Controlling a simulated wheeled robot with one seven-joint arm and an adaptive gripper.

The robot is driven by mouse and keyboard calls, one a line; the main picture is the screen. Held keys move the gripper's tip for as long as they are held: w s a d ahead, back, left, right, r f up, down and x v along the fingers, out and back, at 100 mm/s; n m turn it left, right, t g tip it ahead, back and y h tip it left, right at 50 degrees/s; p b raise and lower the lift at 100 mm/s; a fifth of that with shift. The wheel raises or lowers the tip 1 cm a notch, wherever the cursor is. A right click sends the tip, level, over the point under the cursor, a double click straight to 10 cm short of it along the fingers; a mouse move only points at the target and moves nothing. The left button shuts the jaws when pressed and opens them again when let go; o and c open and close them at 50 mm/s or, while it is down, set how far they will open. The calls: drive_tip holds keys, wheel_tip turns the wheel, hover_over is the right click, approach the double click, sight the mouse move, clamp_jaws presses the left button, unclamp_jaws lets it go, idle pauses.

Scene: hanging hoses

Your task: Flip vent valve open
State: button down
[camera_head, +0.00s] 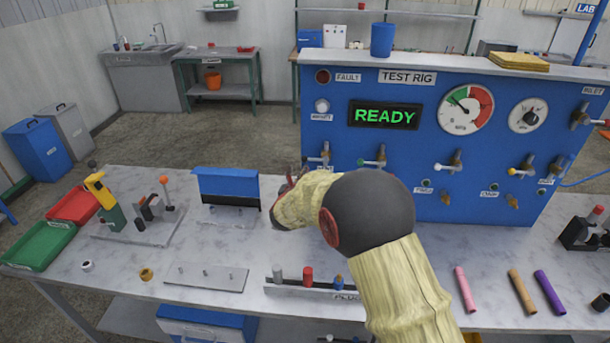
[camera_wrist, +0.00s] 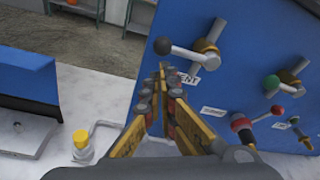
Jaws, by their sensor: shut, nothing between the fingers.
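My gripper (camera_wrist: 163,72) is shut and empty, its fingertips together. In the head view my gripper (camera_head: 290,180) hangs above the bench just left of the blue test rig. In the wrist view a valve with a brass body (camera_wrist: 207,47) and a lever with a dark ball knob (camera_wrist: 162,46) lies just beyond the fingertips. A label partly behind the fingers seems to end in "ENT", so I take this as the vent valve. It also shows in the head view (camera_head: 325,153), its lever lying sideways to the left. I cannot tell whether the fingers touch the lever.
A green-knobbed valve (camera_head: 380,155) stands to the right on the same panel, with more valves beyond. A blue-topped stand (camera_head: 226,183) is left of my gripper. A row of pegs (camera_head: 308,280) stands near the bench front. Several coloured hoses lie at right.

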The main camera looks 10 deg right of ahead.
drive_tip(key=shift+a+r+m+b, duration=0.1)
drive_tip(key=shift+r+m+b, duration=0.4)
drive_tip(key=shift+b, duration=1.05)
